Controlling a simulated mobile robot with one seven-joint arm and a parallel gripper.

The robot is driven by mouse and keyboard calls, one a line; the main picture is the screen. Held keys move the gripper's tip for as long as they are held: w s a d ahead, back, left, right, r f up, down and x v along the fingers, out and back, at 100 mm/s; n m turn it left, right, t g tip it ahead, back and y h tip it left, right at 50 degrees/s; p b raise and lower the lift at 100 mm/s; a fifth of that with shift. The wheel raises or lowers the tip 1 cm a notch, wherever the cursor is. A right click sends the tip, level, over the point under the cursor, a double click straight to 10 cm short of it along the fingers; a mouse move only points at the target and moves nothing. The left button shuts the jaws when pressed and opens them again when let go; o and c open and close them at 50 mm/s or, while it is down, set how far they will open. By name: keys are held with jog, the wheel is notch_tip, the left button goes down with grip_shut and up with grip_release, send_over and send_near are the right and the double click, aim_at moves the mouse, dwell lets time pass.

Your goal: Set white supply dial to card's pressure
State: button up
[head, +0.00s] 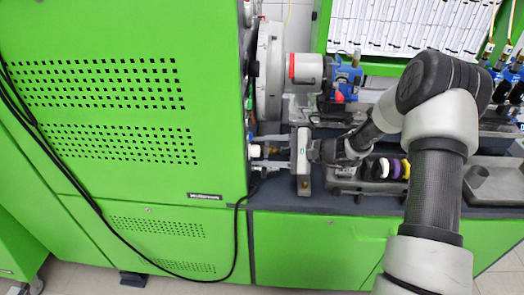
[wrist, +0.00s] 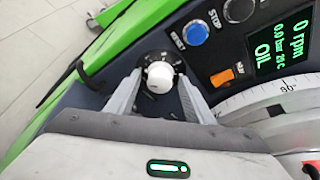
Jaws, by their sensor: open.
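The white supply dial (wrist: 159,76) is a round white knob on a dark base on the panel, in the upper middle of the wrist view. My gripper (wrist: 160,84) is open, with one finger on each side of the dial. Gaps show between the fingers and the knob. In the head view my gripper (head: 254,152) reaches left to the green cabinet's side panel, and the dial (head: 253,151) shows small between the fingertips. The dial's setting cannot be read. No card with a pressure can be made out; white sheets (head: 410,22) hang at the back, too small to read.
The display (wrist: 283,40) reads 0 rpm, 0.0 bar, OIL. A large graduated disc (wrist: 285,92) stands close on the right.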

jog(key=shift+a, duration=0.1)
jog(key=c, duration=1)
jog(key=shift+c, duration=0.2)
jog(key=shift+w+r+m+g+p, duration=0.2)
jog(key=shift+m+g+p, duration=0.4)
jog(key=shift+m+p, duration=0.35)
jog(key=shift+w+f+m+g+y, duration=0.15)
jog(key=shift+m+g, duration=1)
jog(key=shift+m, duration=0.6)
jog(key=shift+w+m+g+y, duration=0.1)
jog(key=shift+m+g, duration=1)
jog(key=shift+m, duration=0.65)
jog(key=shift+w+f+m+g+y, duration=0.15)
jog(key=shift+m+g, duration=1)
jog(key=shift+m, duration=0.6)
